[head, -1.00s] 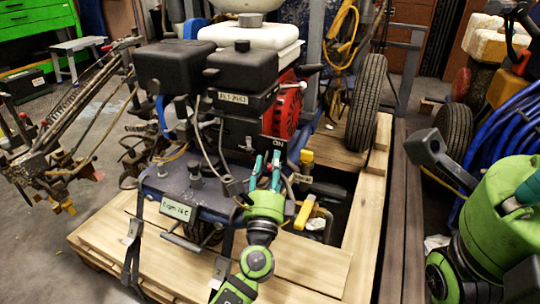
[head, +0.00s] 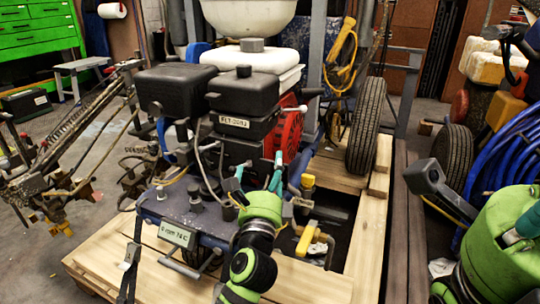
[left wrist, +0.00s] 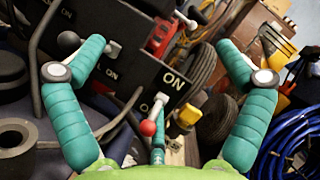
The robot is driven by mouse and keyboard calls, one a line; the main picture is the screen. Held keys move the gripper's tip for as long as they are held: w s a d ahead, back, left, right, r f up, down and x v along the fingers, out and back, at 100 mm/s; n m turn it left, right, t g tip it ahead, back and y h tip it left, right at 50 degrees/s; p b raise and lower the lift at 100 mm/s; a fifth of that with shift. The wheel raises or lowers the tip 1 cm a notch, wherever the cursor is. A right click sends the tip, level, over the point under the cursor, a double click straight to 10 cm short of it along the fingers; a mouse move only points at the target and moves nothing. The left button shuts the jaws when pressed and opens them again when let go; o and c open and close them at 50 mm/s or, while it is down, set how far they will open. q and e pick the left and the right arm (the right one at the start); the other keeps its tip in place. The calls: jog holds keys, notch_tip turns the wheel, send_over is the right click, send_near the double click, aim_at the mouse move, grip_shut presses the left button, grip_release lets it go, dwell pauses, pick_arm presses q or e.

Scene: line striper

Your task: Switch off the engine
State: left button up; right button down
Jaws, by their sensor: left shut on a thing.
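The engine (head: 240,125) stands on the machine, with black boxes, a white tank and a red round cover. In the left wrist view, a lever with a red ball tip (left wrist: 149,128) sits below a black panel (left wrist: 172,84) marked "ON". My left gripper (head: 272,172) is at the front right of the engine. A small plate (head: 176,235) seems to read "0 rpm 74 C".
The machine stands on a wooden pallet (head: 310,283). A yellow-handled valve (head: 306,238) is just right of my left gripper. A black wheel (head: 366,125) and blue hose coils (head: 505,150) are to the right. Open floor (head: 38,255) lies at the left.

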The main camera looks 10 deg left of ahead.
pick_arm(q)
jog(key=shift+t+h, duration=0.3)
jog(key=shift+t, duration=0.4)
jog(key=r, duration=0.2)
jog(key=d+r, duration=0.1)
jog(key=r, duration=0.2)
jog(key=shift+s+d+r, duration=0.2)
jog(key=shift+d+r, duration=0.05)
jog(key=shift+r, duration=0.05)
jog(key=shift+g, duration=0.6)
jog(key=f, duration=0.2)
jog(key=a+f, duration=0.1)
jog(key=f, duration=0.1)
jog(key=shift+f, duration=0.15)
jog(key=shift+c, duration=0.5)
jog(key=shift+s+f, duration=0.3)
jog(key=c, duration=0.3)
jog(key=shift+s+f, duration=0.1)
jog(key=shift+s, duration=0.5)
jog(key=shift+c, duration=1.3)
jog(key=f+b+v, duration=0.1)
jog(key=v, duration=0.5)
